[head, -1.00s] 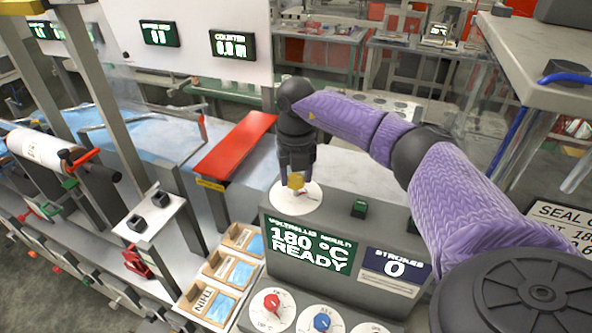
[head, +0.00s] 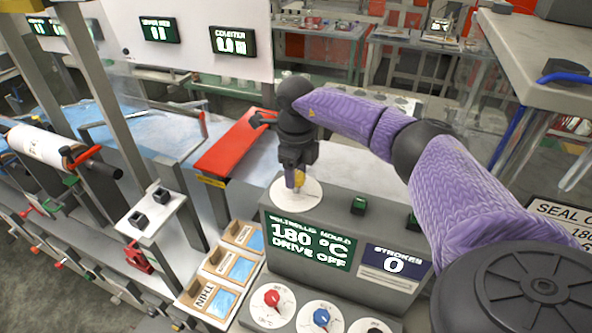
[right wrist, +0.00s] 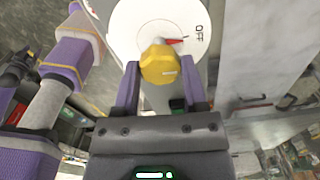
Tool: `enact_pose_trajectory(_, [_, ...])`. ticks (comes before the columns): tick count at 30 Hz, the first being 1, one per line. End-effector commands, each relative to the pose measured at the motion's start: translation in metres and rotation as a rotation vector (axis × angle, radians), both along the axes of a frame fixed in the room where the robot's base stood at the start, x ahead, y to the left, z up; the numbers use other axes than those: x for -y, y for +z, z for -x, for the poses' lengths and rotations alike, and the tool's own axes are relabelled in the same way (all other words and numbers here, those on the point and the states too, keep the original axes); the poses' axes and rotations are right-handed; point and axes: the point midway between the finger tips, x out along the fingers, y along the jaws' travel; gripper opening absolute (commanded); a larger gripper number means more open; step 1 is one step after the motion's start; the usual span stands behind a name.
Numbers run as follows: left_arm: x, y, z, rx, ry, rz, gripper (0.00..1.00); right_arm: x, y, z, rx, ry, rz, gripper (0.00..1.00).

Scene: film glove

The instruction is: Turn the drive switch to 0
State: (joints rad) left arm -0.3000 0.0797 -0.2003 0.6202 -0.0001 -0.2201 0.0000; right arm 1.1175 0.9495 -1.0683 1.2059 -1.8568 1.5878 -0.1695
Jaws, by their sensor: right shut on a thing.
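The drive switch (right wrist: 158,64) is a yellow knob on a round white dial (head: 313,197) on top of the grey console. My right gripper (head: 295,179) points down at it and is shut on the knob, one finger on each side in the right wrist view. There a red pointer beside the knob points right, toward the word OFF on the dial. The console screen (head: 310,246) reads "180 °C DRIVE OFF". Part of the dial is hidden by the gripper.
A red (head: 271,298) and a blue knob (head: 321,317) sit on the console front. A green button (head: 358,205) is right of the dial. Sample trays (head: 229,267) stand to the left, and a red bar (head: 236,144) lies behind them.

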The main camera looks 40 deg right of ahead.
Motion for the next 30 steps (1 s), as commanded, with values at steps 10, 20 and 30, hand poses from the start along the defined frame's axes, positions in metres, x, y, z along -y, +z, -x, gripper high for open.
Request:
enact_pose_trajectory(10, [-0.0001,-0.0001,0.0000,0.000,0.000,0.000,0.59,0.0004,0.0012,-0.0008,0.004,0.117,0.000,0.00])
enact_pose_trajectory(20, [-0.0003,-0.0001,0.0000,0.000,0.000,0.000,0.59,0.0004,0.0014,-0.0008,0.004,0.137,0.000,0.00])
enact_pose_trajectory(30, [-0.0004,-0.0001,0.0000,0.000,0.000,-0.001,0.59,0.0003,0.0012,-0.0006,0.004,0.137,0.001,0.82])
